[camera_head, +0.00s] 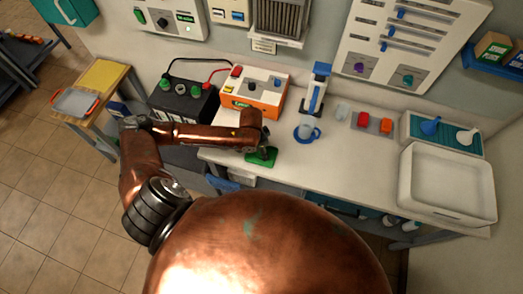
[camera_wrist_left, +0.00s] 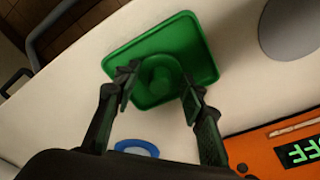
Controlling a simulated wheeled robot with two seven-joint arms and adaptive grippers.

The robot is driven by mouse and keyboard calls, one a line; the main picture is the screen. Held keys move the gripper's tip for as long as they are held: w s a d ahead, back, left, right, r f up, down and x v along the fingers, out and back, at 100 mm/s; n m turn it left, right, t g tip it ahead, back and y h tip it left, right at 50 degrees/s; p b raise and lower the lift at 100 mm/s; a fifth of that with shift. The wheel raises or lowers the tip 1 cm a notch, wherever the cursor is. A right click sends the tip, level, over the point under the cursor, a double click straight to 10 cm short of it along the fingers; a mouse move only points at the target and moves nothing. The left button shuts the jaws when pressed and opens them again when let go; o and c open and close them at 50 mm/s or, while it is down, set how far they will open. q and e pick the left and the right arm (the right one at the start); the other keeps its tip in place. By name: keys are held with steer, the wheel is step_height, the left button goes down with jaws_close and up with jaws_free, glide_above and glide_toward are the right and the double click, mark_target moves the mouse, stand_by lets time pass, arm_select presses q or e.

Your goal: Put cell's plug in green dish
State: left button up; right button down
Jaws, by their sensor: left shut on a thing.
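The green dish (camera_head: 262,158) is a shallow square tray on the bench in front of the orange charger; it also shows in the left wrist view (camera_wrist_left: 205,62). My left gripper (camera_head: 261,149) is over the dish. In the left wrist view, its two dark fingers (camera_wrist_left: 157,88) are shut on a green plug (camera_wrist_left: 158,77), which shows as a rounded green piece between them, above the dish floor. I cannot tell whether the plug touches the dish. The black battery cell (camera_head: 183,110) stands left of the charger, with green caps on top. My right gripper is not in view.
The orange charger (camera_head: 254,95) stands behind the dish. A blue stand (camera_head: 318,88) with a cup and blue ring is to its right. Red-topped items (camera_head: 374,122), a teal tray (camera_head: 448,133) and a white basin (camera_head: 446,188) fill the right. The bench between dish and basin is clear.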

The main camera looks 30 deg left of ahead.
mark_target(258, 155)
arm_select(q)
steer(key=o, duration=0.8)
steer(key=shift+f, duration=0.1)
steer(key=shift+o, duration=0.2)
steer(key=shift+r, duration=0.25)
step_height(258, 155, up, 12)
steer(key=s+a, duration=0.1)
steer(key=shift+s+f, duration=0.15)
steer(key=shift+s, duration=0.1)
